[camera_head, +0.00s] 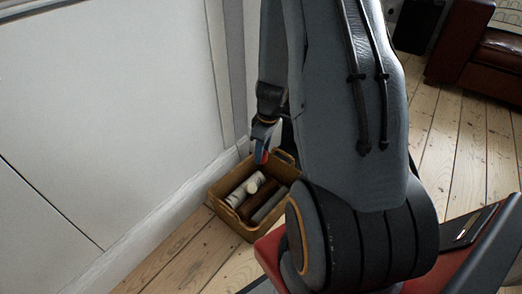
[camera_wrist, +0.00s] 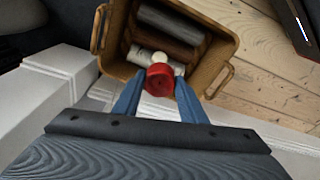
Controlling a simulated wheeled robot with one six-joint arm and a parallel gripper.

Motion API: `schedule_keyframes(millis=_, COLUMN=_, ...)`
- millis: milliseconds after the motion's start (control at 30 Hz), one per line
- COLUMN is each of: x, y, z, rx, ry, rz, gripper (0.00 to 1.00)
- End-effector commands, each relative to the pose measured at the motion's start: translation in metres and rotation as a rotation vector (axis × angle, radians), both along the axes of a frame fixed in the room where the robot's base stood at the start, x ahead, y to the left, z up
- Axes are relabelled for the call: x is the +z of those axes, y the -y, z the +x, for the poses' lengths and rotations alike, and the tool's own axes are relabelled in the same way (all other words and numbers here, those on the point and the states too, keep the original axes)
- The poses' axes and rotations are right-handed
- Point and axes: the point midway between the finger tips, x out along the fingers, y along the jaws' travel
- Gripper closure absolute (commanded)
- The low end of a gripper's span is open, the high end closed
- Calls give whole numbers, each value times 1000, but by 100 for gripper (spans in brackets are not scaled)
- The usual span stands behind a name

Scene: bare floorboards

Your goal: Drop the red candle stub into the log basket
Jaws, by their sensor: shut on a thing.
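The red candle stub (camera_wrist: 160,80) is held between the blue fingertips of my gripper (camera_wrist: 160,94) in the wrist view. A small part of the red stub also shows in the head view (camera_head: 262,157). My gripper is shut on it, above the log basket. The log basket (camera_wrist: 220,66) is a tan open box with loop handles, standing on the floor by the white wall; in the head view its rim (camera_head: 245,234) shows too. It holds several logs, one of them whitish (camera_head: 241,191). My arm hides part of the basket in the head view.
The white wall and skirting (camera_head: 140,238) run along the left, close to the basket. Bare floorboards (camera_head: 452,135) lie open on the right. A dark red leather sofa (camera_head: 478,50) stands at the upper right.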

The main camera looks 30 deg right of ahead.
Motion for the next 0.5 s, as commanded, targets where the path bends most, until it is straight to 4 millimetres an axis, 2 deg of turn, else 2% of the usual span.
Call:
schedule_keyframes(millis=33, x=-9, y=0, z=1, rx=-1, ry=-1, rz=0, gripper=84)
schedule_keyframes(millis=233, x=-31, y=0, z=0, rx=-2, ry=-2, rz=1, gripper=84)
schedule_keyframes(millis=500, x=-41, y=0, z=0, rx=-1, ry=0, rz=0, gripper=84)
